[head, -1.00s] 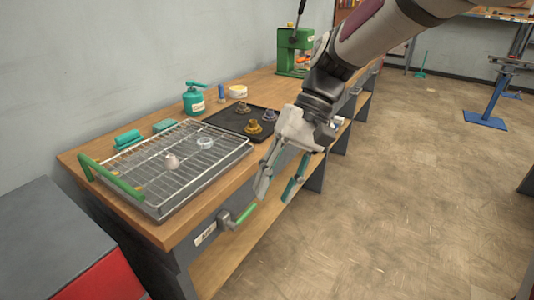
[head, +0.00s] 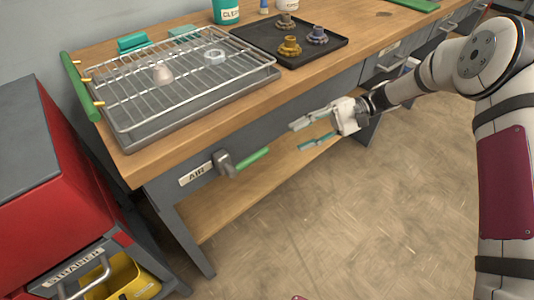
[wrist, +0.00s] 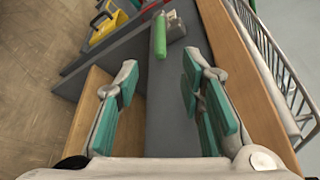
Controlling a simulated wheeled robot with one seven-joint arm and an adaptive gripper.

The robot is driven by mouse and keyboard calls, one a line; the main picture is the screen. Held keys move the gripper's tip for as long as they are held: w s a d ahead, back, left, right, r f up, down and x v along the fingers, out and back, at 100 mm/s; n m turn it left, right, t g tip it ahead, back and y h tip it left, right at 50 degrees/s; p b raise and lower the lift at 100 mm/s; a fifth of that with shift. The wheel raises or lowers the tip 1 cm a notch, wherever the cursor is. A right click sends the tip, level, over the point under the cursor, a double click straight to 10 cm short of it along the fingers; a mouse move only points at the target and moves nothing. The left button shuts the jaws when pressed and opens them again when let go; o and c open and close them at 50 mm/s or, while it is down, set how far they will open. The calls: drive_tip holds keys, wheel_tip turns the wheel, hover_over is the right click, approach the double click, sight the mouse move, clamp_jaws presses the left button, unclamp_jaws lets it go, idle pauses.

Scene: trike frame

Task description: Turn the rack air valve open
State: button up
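The air valve has a green lever (head: 252,158) on a grey body (head: 224,163), mounted on the front of the workbench next to a label reading AIR (head: 196,174). The lever points right, along the bench front. My gripper (head: 304,136) is open and empty, to the right of the lever and apart from it, with its fingers pointing left toward it. In the wrist view the green lever (wrist: 158,36) lies ahead of the gap between my open fingers (wrist: 156,85), with the grey valve body (wrist: 176,26) at its far end.
A wire rack with a green handle (head: 78,86) lies over a tray on the bench top. A dark tray (head: 262,42) with several small fittings is behind it. A red cabinet (head: 45,180) with a STRAINER label stands left. The floor in front is clear.

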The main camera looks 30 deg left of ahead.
sight(264, 153)
drive_tip(key=b+x, duration=0.1)
drive_tip(key=x, duration=1.2)
drive_tip(key=shift+s, duration=0.2)
drive_tip(key=shift+a, duration=0.1)
clamp_jaws()
